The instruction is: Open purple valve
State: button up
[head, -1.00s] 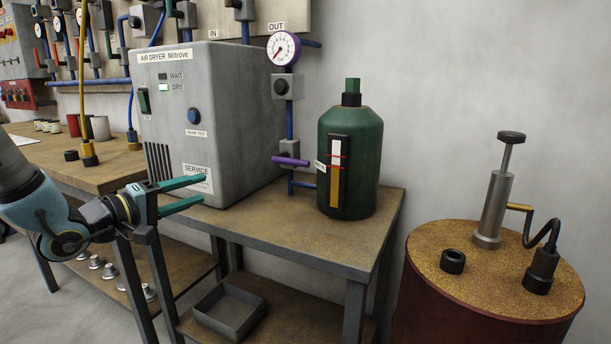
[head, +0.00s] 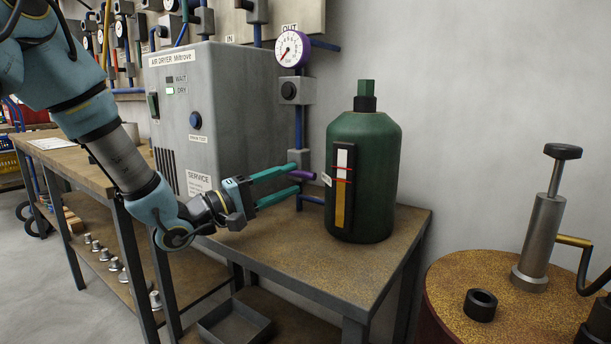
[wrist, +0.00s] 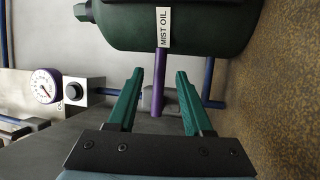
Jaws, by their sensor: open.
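The purple valve handle (head: 305,184) is a short bar on the blue pipe right of the grey air dryer, below the gauge. My gripper (head: 295,178) is open, with its two green fingers reaching to the handle and hiding part of it in the head view. In the wrist view the purple handle (wrist: 159,82) appears between the open fingers (wrist: 159,74), running lengthwise toward the green bottle. I see no grip on it, and I cannot tell whether a finger touches it.
The green mist oil bottle (head: 362,165) stands close to the right of the fingertips. The air dryer (head: 225,120) stands to the left, with the round OUT gauge (head: 292,49) above. The bench top (head: 325,262) in front is clear. A red-brown drum (head: 510,300) stands at right.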

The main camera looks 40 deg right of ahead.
aim_at(300, 176)
jog(key=shift+x, duration=2.3)
grip_shut()
